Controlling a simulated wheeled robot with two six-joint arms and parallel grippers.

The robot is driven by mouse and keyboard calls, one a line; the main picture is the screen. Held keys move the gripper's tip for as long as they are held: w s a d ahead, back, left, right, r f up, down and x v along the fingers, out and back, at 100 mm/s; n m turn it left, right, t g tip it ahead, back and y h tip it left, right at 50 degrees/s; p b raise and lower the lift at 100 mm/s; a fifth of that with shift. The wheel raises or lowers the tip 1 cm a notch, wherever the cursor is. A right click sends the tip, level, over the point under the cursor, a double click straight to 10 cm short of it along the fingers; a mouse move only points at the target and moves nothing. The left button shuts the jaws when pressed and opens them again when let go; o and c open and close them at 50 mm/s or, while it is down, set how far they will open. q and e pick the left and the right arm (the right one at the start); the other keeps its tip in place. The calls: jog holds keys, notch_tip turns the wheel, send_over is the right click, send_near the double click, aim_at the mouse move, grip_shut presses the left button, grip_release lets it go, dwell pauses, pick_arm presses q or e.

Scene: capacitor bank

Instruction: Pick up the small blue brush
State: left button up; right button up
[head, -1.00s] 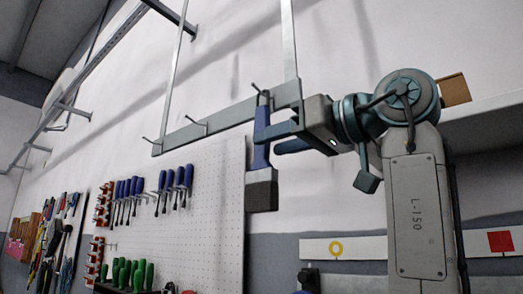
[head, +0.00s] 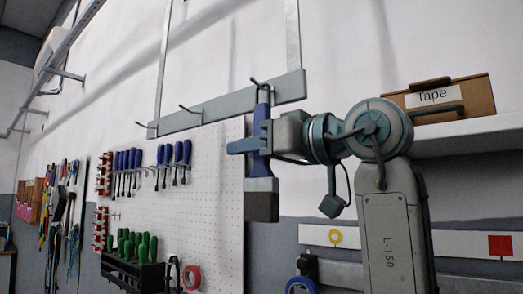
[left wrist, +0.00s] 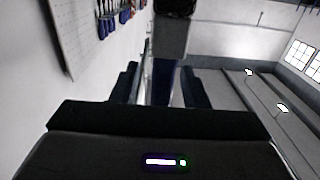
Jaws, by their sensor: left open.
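The brush has a blue handle (head: 261,166), a grey ferrule and a dark brush head (head: 261,206). It hangs upright, head down, from a hook on the grey metal rail (head: 225,112). My left gripper (head: 249,141) is at the handle's middle, its fingers reaching past the handle and covering part of it. In the left wrist view, the handle (left wrist: 162,80) lies between the two spread dark fingers, with gaps beside it. The gripper (left wrist: 158,82) is open. My right gripper is not in view.
A pegboard (head: 215,185) with several blue-handled screwdrivers is behind and left. Green-handled tools (head: 138,247) sit below. A cardboard box labelled Tape (head: 470,98) stands on a white shelf (head: 470,138) at right. Other hooks on the rail are empty.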

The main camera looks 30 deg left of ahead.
pick_arm(q)
jog(key=shift+a, duration=0.15)
grip_shut()
jog(key=shift+r, duration=0.15)
jog(key=shift+r+b, duration=0.5)
jog(key=shift+r, duration=0.05)
jog(key=s+a+b, duration=0.1)
jog(key=s+b, duration=0.5)
jog(key=s, duration=1.2)
jog(key=shift+a, duration=0.15)
